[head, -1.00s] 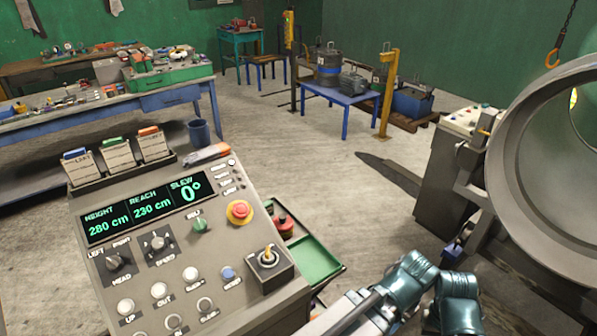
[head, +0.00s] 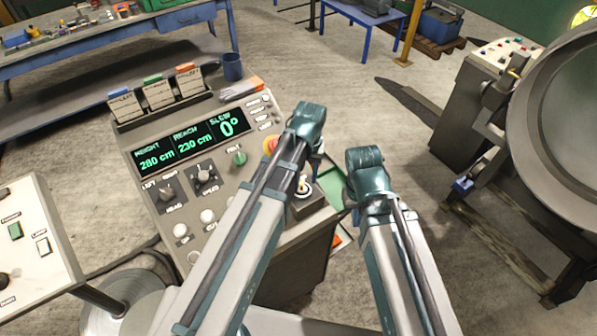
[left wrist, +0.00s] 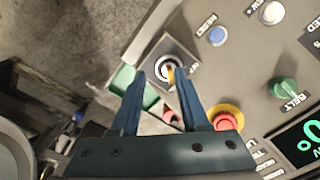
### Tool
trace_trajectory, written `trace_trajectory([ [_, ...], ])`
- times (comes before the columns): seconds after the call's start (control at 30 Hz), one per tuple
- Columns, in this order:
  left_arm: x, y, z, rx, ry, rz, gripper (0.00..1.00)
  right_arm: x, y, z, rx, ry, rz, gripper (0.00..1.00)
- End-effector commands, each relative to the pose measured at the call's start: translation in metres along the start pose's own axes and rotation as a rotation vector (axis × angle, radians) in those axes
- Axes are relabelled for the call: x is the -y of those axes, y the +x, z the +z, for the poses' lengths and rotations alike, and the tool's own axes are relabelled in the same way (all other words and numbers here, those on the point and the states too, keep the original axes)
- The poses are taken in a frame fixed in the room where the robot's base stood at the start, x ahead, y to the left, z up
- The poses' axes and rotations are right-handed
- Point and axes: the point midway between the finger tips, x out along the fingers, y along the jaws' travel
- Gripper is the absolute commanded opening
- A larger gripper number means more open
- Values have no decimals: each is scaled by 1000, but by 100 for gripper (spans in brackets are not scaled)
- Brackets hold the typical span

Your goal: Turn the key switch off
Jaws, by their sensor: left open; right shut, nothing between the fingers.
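The key switch (head: 306,193) is a square grey box at the near right corner of the sloped control panel. It also shows in the left wrist view (left wrist: 172,50), with a pale ring around a yellowish key (left wrist: 171,74). My left gripper (left wrist: 159,75) is open above it. Its two dark blue fingers point at the switch, and the key appears between their tips, nearer the right finger. No grip on the key shows. In the head view my left arm partly covers the switch. My right gripper (head: 349,203) hangs right of the panel, shut and empty, mostly hidden by its arm.
The panel holds a red emergency button (left wrist: 226,117), a green belt knob (left wrist: 284,88), a blue reset button (left wrist: 217,36) and a display (head: 190,143). A green tray (head: 332,183) lies beside the panel. A large grey drum (head: 560,130) stands at right.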

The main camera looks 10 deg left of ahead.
Motion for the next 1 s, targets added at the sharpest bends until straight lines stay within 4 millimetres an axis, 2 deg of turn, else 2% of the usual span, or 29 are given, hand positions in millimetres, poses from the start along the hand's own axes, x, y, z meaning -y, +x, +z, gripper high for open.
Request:
trace_trajectory([
  [0.03, 6, -20, -15, -2, -30, 8, 45, -2, -20, 1, 0, 1, 0, 0],
  [0.1, 12, -27, -24, -5, -62, 15, 45, -2, -27, 2, 0, 2, -1, 0],
  [0.37, 20, -32, -34, -9, -101, 25, 45, -3, -32, 2, 0, 3, -1, 0],
  [0.67, 20, -20, -34, -9, -99, 25, 45, -2, -20, 1, 0, 3, -1, 0],
  [1.0, 19, 20, -34, -9, -98, 24, 45, 2, 20, -2, -1, 3, 0, 0],
])
